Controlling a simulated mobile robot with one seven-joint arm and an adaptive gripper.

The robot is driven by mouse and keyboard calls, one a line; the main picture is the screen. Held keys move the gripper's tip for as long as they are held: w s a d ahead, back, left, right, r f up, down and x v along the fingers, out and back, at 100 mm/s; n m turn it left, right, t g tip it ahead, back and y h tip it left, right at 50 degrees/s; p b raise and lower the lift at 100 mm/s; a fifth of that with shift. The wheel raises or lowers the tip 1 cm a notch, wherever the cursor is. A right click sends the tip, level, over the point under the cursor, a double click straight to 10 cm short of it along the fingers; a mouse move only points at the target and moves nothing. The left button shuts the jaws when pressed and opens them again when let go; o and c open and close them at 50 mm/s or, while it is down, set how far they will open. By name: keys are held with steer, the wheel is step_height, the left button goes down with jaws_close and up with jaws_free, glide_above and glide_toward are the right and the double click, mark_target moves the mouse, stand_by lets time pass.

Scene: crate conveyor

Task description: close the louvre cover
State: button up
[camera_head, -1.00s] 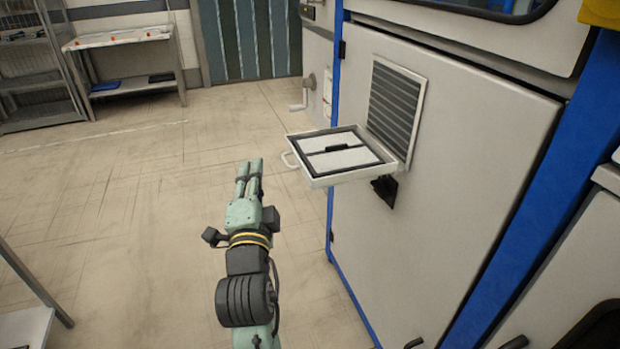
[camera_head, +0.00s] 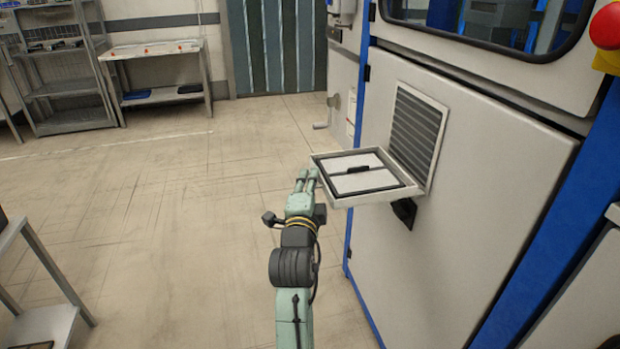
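The louvre cover (camera_head: 359,195) is a shallow pale frame with a dark-edged white panel inside. It stands open, swung down and jutting out from the machine's door below the dark slatted louvre (camera_head: 415,130). My gripper (camera_head: 307,174), pale green, points away from me, with its fingertips at the cover's left outer edge. The cover's handle on that edge is hidden behind the fingers. I cannot tell whether the fingers touch the handle or how wide they are apart.
The grey machine door (camera_head: 490,170) with blue frame posts fills the right side. A dark latch (camera_head: 404,211) sits below the cover. A metal table (camera_head: 40,325) stands at lower left, and a shelf rack (camera_head: 62,85) and workbench (camera_head: 155,55) at the back left. The floor between is clear.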

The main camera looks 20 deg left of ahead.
steer(key=shift+w, duration=0.1)
steer(key=shift+c, duration=0.4)
jaws_close()
steer(key=shift+a+r, duration=0.1)
steer(key=shift+r, duration=0.05)
stand_by(0.4)
